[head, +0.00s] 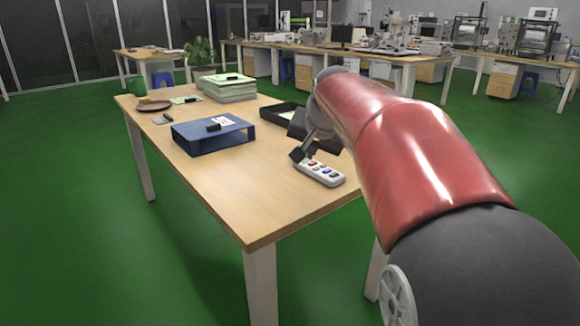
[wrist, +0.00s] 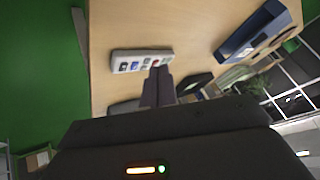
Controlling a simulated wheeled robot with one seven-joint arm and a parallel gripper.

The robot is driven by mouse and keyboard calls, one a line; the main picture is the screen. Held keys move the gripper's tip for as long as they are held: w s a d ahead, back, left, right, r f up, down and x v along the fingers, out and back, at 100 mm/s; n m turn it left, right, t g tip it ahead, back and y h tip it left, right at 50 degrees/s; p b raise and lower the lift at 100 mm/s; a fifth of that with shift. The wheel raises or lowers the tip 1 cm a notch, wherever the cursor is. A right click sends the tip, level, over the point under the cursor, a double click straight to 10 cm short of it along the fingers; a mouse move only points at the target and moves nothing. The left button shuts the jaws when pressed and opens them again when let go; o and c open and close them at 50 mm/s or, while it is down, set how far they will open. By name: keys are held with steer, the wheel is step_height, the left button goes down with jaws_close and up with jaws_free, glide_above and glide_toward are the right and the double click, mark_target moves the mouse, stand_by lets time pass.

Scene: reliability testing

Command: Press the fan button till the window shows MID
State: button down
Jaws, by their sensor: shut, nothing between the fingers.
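A white remote-like panel (head: 320,173) with several coloured buttons lies on the wooden table near its right edge. It also shows in the wrist view (wrist: 126,68), with blue, dark and red buttons. Any window or label on it is too small to read, and I cannot tell which button is the fan button. My gripper (head: 298,154) is shut and empty, with its tips just above the panel's far left end in the head view. In the wrist view the fingers (wrist: 158,70) point at the panel's edge near a red button; I cannot tell whether they touch.
The near part of the tabletop is clear.

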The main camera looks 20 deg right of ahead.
mark_target(328, 174)
steer(key=w+d+r+m+t, duration=0.1)
steer(key=w+d+r+m, duration=0.1)
steer(key=w+d, duration=0.4)
steer(key=shift+w+d+r+m, duration=0.3)
steer(key=shift+d+m, duration=0.1)
steer(key=shift+d, duration=0.7)
steer(key=shift+f, duration=0.1)
step_height(328, 174, down, 9)
steer(key=b, duration=0.6)
steer(key=shift+r+b, duration=0.2)
steer(key=shift+b, duration=0.15)
steer(key=shift+f, duration=0.15)
stand_by(0.4)
steer(key=shift+f+b, duration=0.3)
steer(key=shift+f, duration=0.3)
stand_by(0.6)
steer(key=shift+r+p, duration=0.45)
steer(key=shift+r, duration=0.3)
